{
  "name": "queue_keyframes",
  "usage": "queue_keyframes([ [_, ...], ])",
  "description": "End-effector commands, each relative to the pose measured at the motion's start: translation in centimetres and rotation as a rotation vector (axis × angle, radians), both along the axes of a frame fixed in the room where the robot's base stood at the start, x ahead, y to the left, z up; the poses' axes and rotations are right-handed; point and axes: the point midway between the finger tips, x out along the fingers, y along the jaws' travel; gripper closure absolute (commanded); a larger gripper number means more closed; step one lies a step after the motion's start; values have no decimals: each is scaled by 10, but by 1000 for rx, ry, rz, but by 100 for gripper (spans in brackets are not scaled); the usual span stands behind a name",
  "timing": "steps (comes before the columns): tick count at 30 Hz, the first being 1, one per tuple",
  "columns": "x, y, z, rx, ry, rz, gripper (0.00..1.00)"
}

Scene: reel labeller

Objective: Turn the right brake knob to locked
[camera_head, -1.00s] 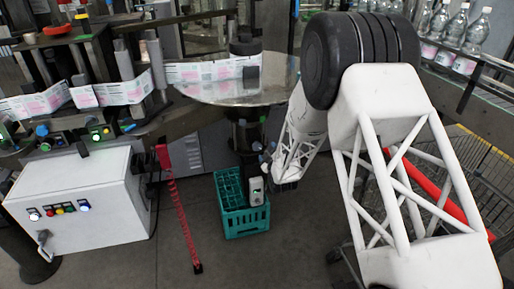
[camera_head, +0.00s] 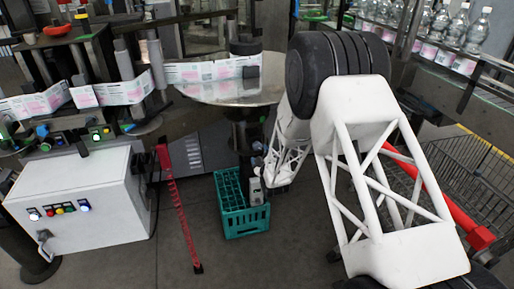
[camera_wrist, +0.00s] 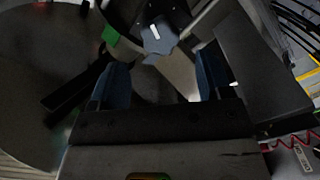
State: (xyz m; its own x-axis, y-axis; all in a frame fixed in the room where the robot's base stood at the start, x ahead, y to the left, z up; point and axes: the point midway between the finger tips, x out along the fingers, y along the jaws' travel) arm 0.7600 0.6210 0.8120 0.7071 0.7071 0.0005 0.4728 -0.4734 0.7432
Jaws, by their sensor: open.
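A grey-blue lobed knob (camera_wrist: 160,40) with a short white pointer mark shows at the top middle of the wrist view. My gripper (camera_wrist: 162,60) is open, with one dark blue finger on each side of the picture. The knob lies ahead of and roughly between the fingers, with a gap to both. No contact shows. A green patch (camera_wrist: 110,36) lies left of the knob. In the head view my arm hides the area behind it, and I cannot make out this knob there. I cannot tell the knob's setting for sure.
A round metal table (camera_head: 232,92) stands behind my arm. A green crate (camera_head: 243,222) sits on the floor below. A white control cabinet (camera_head: 85,200) is at left, and a wire cart (camera_head: 470,185) and bottle shelf are at right.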

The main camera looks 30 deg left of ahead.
Motion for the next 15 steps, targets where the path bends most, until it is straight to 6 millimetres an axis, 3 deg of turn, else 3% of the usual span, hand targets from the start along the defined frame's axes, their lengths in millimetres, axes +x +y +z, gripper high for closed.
queue_keyframes([
  [15,36,36,0,0,0,0,28],
])
